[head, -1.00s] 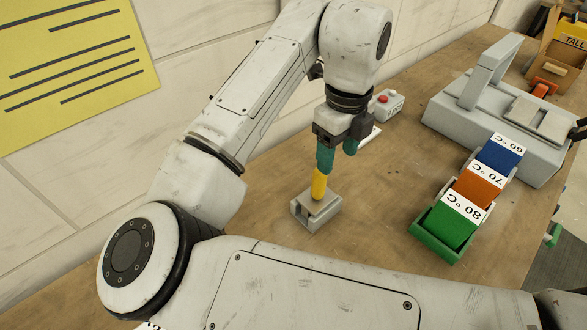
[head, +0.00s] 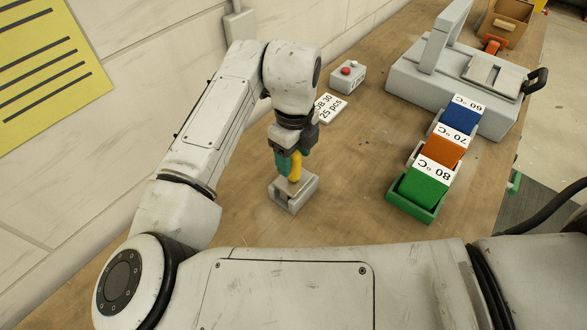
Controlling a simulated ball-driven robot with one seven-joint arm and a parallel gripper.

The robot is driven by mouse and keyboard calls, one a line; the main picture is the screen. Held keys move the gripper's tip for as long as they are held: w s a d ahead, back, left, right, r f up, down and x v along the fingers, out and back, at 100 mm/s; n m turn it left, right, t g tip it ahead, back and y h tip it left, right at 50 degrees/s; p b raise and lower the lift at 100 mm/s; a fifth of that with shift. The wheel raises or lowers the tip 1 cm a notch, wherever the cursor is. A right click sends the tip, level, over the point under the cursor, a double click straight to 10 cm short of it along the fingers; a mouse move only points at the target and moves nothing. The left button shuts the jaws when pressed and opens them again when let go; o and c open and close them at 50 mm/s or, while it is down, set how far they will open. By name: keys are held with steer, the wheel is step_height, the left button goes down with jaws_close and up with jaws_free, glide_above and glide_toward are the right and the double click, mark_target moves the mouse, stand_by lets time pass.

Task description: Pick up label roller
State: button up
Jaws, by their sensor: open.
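A yellow upright handle (head: 296,167), which appears to be the label roller, stands in a small grey block holder (head: 303,199) on the table. Its lower end is hidden in or behind the holder. My gripper (head: 293,160) points down with its teal fingers at the handle's height. One finger shows at the handle's left, and the other is mostly hidden behind it. The jaws are open, and the handle appears to be between them. I cannot tell whether a finger touches it.
A label card (head: 328,108) and a grey box with a red button (head: 348,76) lie behind my gripper. Green (head: 424,186), orange (head: 443,152) and blue (head: 461,120) blocks sit to the right. A grey machine (head: 405,80) stands behind them. Table between is clear.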

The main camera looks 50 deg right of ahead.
steer(key=shift+f, duration=1)
steer(key=c, duration=1)
